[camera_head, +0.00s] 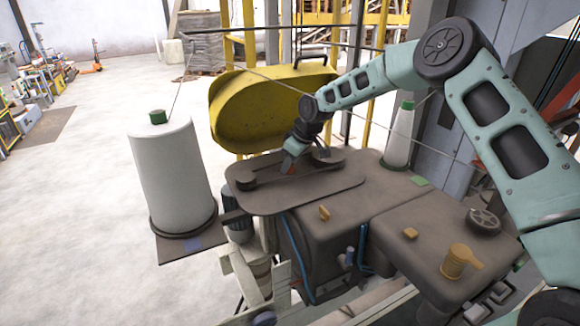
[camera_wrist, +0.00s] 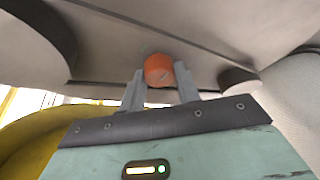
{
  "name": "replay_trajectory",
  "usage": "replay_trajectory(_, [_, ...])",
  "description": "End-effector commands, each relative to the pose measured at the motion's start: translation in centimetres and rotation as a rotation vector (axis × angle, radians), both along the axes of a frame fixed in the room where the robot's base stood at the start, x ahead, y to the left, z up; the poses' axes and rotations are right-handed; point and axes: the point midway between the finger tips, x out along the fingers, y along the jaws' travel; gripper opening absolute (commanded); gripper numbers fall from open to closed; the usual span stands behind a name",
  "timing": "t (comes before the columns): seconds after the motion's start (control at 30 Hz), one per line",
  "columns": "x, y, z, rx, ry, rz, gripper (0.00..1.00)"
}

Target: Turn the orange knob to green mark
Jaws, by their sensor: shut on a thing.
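The orange knob (camera_wrist: 158,70) shows in the wrist view, set on a grey-brown surface. My gripper (camera_wrist: 160,82) has one finger on each side of the knob and is shut on it. In the head view my gripper (camera_head: 290,160) reaches down to the flat brown plate (camera_head: 330,195) on top of the machine. The knob itself is mostly hidden there by my gripper.
A large yellow guard (camera_head: 235,110) stands behind the plate. A white thread cone (camera_head: 170,175) stands at left, and a smaller white cone (camera_head: 398,140) at right. A thin cord crosses above the machine. A handwheel (camera_head: 484,220) and yellow knob (camera_head: 460,260) sit at front right.

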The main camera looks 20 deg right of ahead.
Motion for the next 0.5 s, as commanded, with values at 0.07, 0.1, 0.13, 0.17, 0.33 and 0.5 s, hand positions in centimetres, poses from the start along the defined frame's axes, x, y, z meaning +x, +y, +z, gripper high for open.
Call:
replay_trajectory(0.07, [0.11,-0.08,-0.26,0.004,-0.001,0.068,0.1])
replay_trajectory(0.1, [0.16,-0.14,-0.25,0.004,-0.001,0.105,0.1])
replay_trajectory(0.13, [0.16,-0.13,-0.24,0.004,-0.001,0.134,0.1])
replay_trajectory(0.17, [0.17,-0.1,-0.24,0.002,-0.002,0.164,0.1])
replay_trajectory(0.33, [0.23,-0.14,-0.27,0.002,-0.002,0.326,0.1])
replay_trajectory(0.5, [0.27,-0.14,-0.26,0.002,-0.002,0.488,0.1])
